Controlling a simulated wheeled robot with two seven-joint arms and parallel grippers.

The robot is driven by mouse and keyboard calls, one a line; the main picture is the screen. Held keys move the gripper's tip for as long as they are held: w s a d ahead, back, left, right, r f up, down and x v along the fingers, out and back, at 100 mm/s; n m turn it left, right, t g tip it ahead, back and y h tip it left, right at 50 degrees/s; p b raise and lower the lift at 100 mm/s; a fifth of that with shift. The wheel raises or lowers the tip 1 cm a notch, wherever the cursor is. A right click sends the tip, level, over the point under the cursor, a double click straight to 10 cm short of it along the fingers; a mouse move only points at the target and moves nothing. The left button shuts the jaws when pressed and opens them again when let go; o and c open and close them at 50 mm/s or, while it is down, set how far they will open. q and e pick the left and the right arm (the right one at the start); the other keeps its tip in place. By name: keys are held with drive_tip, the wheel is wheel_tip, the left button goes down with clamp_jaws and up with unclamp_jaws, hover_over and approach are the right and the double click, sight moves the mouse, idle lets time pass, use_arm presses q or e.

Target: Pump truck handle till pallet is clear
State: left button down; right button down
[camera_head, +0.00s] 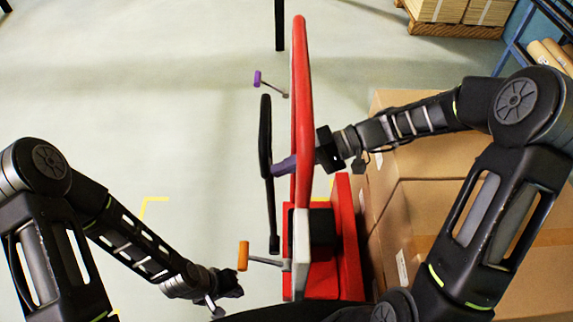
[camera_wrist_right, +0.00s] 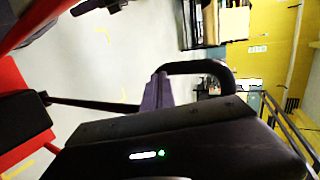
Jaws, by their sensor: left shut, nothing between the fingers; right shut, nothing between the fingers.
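The red truck (camera_head: 303,90) stands in the middle of the head view, with a red base below. Its black pump handle (camera_head: 265,125) has a looped end and a thin shaft running down. The loop also shows in the right wrist view (camera_wrist_right: 205,67). My right gripper (camera_head: 278,169) has purple fingers, shut and empty, at the handle loop; I cannot tell whether they touch it. The fingers show in front of the loop in the wrist view (camera_wrist_right: 158,92). My left gripper (camera_head: 214,307) is shut and empty, low and left of the truck. The pallet under the load is hidden.
Large cardboard boxes (camera_head: 432,212) stand right of the truck, partly behind my right arm. A lever with an orange knob (camera_head: 243,256) and one with a purple knob (camera_head: 257,78) stick out leftward. A loaded wooden pallet (camera_head: 455,29) stands far right. Floor at left is clear.

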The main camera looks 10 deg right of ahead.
drive_tip(key=w+a+h+b, duration=0.1)
drive_tip(key=w+a+b, duration=0.1)
drive_tip(key=a, duration=1.3)
drive_tip(key=shift+w+f, duration=0.35)
drive_tip(key=shift+w, duration=0.15)
drive_tip(key=shift+d, duration=0.1)
drive_tip(key=v, duration=0.7)
drive_tip(key=shift+d+r+b, duration=0.2)
drive_tip(key=shift+r+b, duration=0.1)
drive_tip(key=shift+b, duration=0.1)
drive_tip(key=shift+w+f, duration=0.1)
